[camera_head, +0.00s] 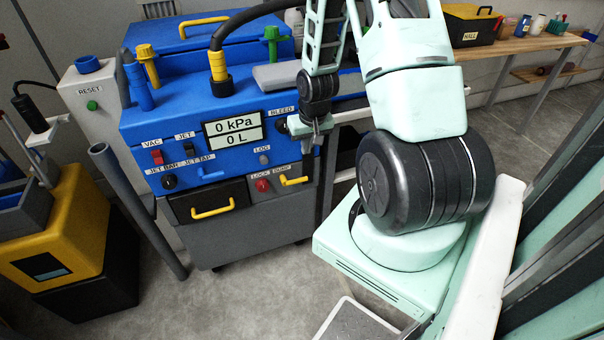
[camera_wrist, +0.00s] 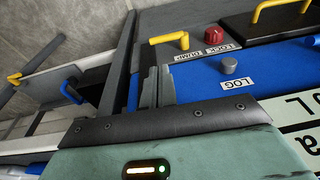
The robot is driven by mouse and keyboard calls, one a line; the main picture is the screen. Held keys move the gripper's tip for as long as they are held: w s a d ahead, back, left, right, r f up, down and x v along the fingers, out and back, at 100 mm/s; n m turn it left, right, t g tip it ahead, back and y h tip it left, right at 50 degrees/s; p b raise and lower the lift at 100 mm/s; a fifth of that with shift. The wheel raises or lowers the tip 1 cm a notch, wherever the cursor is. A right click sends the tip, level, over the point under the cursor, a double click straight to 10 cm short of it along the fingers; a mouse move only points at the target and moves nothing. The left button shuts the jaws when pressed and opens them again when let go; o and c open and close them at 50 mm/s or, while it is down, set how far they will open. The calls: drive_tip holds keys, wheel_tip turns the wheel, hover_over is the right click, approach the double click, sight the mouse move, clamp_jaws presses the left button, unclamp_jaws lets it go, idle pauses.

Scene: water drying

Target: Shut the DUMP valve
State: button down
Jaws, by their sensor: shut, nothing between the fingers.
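The DUMP valve is a yellow L-shaped lever (camera_head: 294,181) on the grey lower front panel of the blue machine, beside the DUMP label. In the head view its arm points right, roughly level. In the wrist view the yellow lever (camera_wrist: 168,39) shows beyond my fingers, beside the DUMP label (camera_wrist: 188,57). My gripper (camera_head: 318,138) is in front of the machine's right front edge, up and right of the lever. In the wrist view my gripper's two grey fingers (camera_wrist: 157,87) are together with nothing between them, and appear apart from the lever.
A red LOCK knob (camera_head: 262,185) sits left of the lever, and a grey LOG knob (camera_head: 264,160) above it. A black drawer with a yellow handle (camera_head: 212,208) is further left. A blue handle (camera_wrist: 72,92) shows left in the wrist view. Floor before the machine is clear.

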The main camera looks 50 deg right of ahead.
sight(301, 179)
drive_tip(key=f, duration=0.4)
drive_tip(key=w+f+b, duration=0.1)
drive_tip(key=f, duration=0.3)
drive_tip(key=w+d+f, duration=0.1)
drive_tip(key=f, duration=0.4)
drive_tip(key=shift+w, duration=0.2)
